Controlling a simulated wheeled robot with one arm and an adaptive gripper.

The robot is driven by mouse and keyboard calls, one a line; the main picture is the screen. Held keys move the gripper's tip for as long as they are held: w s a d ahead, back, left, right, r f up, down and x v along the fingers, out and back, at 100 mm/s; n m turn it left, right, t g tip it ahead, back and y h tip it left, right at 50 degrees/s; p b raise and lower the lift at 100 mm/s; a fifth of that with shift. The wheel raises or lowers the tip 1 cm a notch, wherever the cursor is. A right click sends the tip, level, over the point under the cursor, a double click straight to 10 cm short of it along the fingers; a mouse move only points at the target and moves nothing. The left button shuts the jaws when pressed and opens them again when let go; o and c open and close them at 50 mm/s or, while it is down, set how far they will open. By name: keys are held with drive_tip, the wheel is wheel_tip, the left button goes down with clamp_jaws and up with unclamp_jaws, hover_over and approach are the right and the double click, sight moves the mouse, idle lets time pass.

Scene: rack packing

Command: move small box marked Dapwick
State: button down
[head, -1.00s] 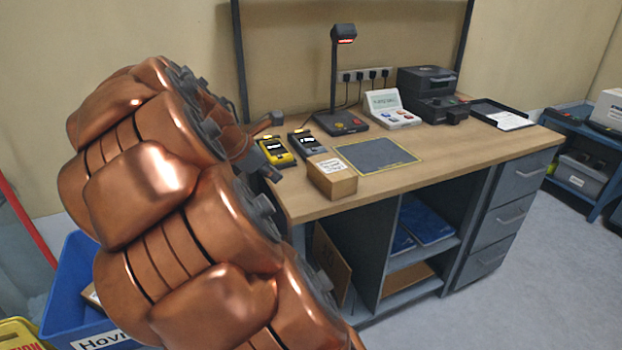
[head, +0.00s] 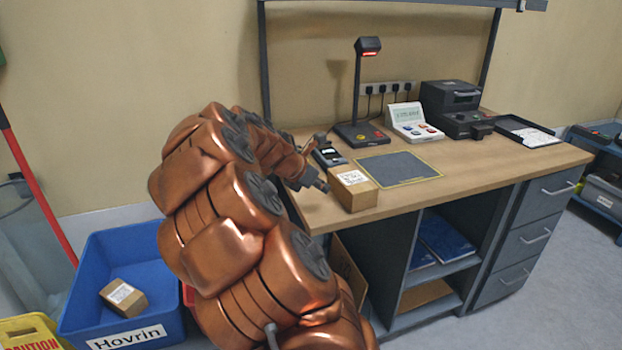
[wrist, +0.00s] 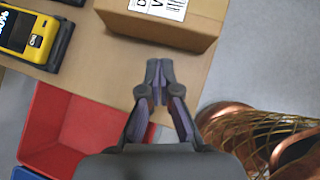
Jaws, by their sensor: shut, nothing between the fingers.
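A small brown cardboard box (head: 353,190) with a white printed label stands near the front left edge of the desk. It also shows at the top of the wrist view (wrist: 165,25), where its label is cut off and only the start of the print is visible. My gripper (wrist: 159,68) is shut and empty, its fingertips just short of the box's near side in the wrist view. In the head view my gripper (head: 318,184) is beside the box's left side, partly hidden by my arm. I cannot read the box's full name.
A blue bin marked Hovrin (head: 130,252) stands on the floor with another small box (head: 124,297) inside. A red bin (wrist: 75,125) is below the desk edge. A yellow handheld device (wrist: 28,32), a scanner stand (head: 362,131) and a dark mat (head: 398,168) are on the desk.

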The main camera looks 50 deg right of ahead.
sight(340, 185)
drive_tip(key=shift+s+d+p, duration=0.15)
drive_tip(key=shift+s+d, duration=0.1)
drive_tip(key=shift+d, duration=0.75)
drive_tip(key=shift+s+d+p, duration=0.15)
drive_tip(key=shift+s+d, duration=0.1)
drive_tip(key=shift+d, duration=0.7)
drive_tip(key=shift+r, duration=0.1)
